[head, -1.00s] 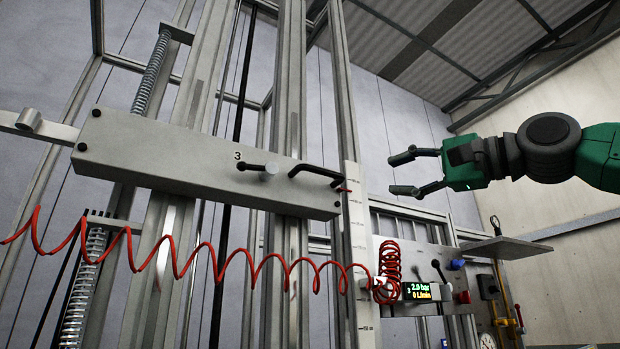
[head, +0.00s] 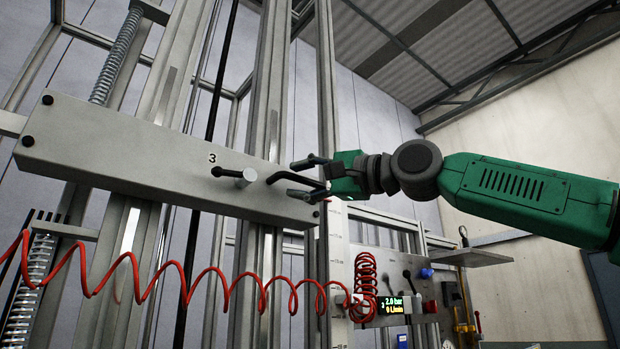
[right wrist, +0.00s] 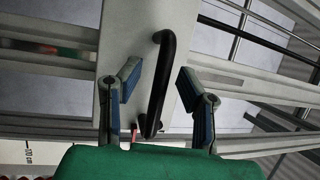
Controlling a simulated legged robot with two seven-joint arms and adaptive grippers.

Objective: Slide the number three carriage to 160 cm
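The number three carriage (head: 120,150) is a long grey beam across the vertical rails, marked "3". It has a black clamp lever (head: 230,172) with a silver knob and a black bow handle (head: 290,182) near its right end. My right gripper (head: 308,178) is open at the handle. In the right wrist view the handle (right wrist: 158,85) stands between the two open fingers (right wrist: 160,95), with gaps on both sides. A scale strip (head: 338,250) runs down the right post; its figures are too small to read. A red pointer (right wrist: 133,133) shows by the carriage end. My left gripper is not in view.
A coiled red hose (head: 200,285) hangs in front of the rails below the carriage. A panel with a lit display (head: 393,306), valves and a small shelf (head: 465,257) stands to the lower right. Springs (head: 118,55) stand at the left.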

